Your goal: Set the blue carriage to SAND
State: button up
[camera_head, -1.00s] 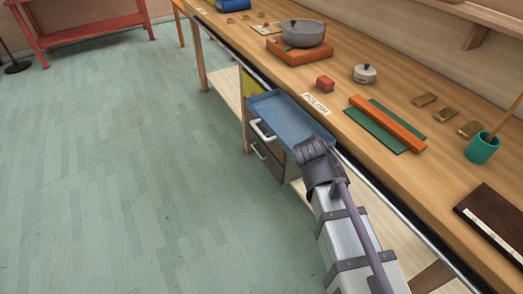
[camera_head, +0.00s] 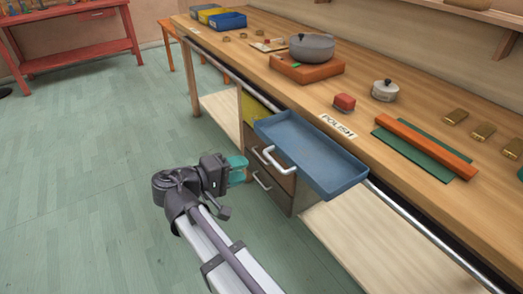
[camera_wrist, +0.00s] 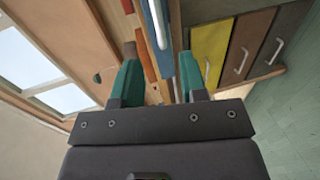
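The blue carriage (camera_head: 312,150) is a shallow blue tray on the rail along the bench's front edge, beside the POLISH label (camera_head: 338,127). A white handle (camera_head: 279,160) is on its front side. My gripper (camera_head: 238,170), with teal fingers, is out in front of the bench, left of the carriage and apart from its handle. In the wrist view the fingers are spread with nothing between them, and part of the carriage (camera_wrist: 164,58) with its white handle shows ahead. A small white label (camera_head: 195,30) at the bench's far left end is too small to read.
The front rail (camera_head: 420,232) runs along the bench. The green floor at left is clear.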

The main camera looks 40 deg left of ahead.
aim_at(274, 160)
jog(key=x, duration=0.3)
jog(key=b+x, duration=0.1)
jog(key=x, duration=0.3)
jog(key=b+x, duration=0.1)
jog(key=x, duration=0.2)
jog(key=shift+w+d, duration=0.25)
jog(key=shift+d, duration=0.2)
jog(key=shift+c, duration=0.3)
grip_shut()
